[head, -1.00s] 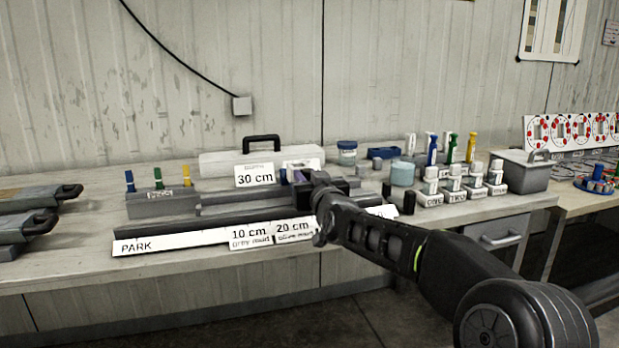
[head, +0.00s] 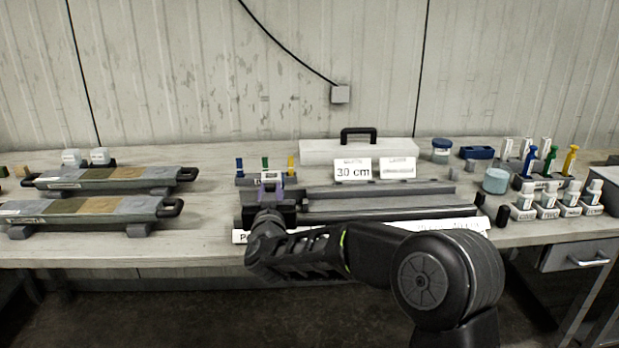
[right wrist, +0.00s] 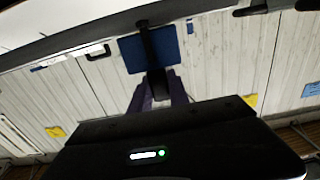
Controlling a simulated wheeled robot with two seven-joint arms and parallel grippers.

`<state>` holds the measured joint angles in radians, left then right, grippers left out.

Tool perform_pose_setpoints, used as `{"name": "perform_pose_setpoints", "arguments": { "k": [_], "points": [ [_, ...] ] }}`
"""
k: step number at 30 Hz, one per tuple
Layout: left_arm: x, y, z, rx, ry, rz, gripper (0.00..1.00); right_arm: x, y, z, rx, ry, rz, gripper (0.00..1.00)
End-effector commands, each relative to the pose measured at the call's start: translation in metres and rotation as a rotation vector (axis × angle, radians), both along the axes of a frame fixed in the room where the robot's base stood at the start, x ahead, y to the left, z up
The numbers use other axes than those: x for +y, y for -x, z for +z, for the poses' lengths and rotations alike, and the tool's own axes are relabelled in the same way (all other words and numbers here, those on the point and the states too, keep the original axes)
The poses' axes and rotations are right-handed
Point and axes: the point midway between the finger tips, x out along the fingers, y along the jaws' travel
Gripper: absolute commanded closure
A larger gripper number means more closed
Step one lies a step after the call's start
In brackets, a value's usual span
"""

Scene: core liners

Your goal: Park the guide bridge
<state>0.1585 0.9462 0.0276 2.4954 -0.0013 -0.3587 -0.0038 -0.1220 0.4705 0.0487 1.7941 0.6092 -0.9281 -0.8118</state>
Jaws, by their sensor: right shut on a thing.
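My right gripper (head: 271,187) is at the left end of the long grey rails (head: 390,206), close above the strip's left end. Its purplish fingers also show in the right wrist view (right wrist: 157,92). They are shut on the guide bridge, whose dark upright part (right wrist: 156,78) stands between them. The rest of the bridge is mostly hidden by my gripper and wrist. The white label strip (head: 457,224) runs along the front of the rails; my arm covers its middle and most of its lettering. My left gripper is not in view.
Behind the rails stand a white case (head: 315,152) with a black handle and a 30 cm card (head: 353,169). Blue, green and yellow pegs sit in a grey block (head: 246,181) just behind my gripper. Two core trays (head: 82,211) lie left. Bottles and tubs (head: 495,181) crowd the right.

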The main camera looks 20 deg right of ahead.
Motion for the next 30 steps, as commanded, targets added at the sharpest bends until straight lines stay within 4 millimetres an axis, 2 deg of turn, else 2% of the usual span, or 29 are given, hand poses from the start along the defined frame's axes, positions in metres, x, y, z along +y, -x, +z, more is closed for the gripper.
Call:
{"name": "perform_pose_setpoints", "arguments": {
  "k": [1, 3, 7, 12, 21, 22, 30],
  "points": [
    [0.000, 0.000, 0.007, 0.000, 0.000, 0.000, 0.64, 0.014, -0.004, 0.002, 0.003, 0.001, 0.007, 1.00],
    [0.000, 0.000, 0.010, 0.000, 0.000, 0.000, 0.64, 0.026, -0.009, 0.001, 0.003, 0.001, 0.005, 1.00],
    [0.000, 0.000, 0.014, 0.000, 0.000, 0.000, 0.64, 0.041, -0.014, 0.000, 0.002, 0.002, 0.003, 1.00],
    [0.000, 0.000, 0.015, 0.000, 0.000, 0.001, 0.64, 0.049, -0.017, 0.000, 0.000, 0.001, 0.002, 1.00],
    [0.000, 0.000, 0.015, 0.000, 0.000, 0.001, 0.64, 0.051, -0.018, 0.000, -0.002, 0.000, 0.005, 1.00],
    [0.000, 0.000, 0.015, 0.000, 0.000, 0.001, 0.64, 0.051, -0.018, 0.001, -0.002, 0.000, 0.006, 0.77],
    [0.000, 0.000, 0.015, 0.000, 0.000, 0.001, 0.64, 0.049, -0.017, 0.001, -0.002, 0.000, 0.003, 0.56]
  ]
}}
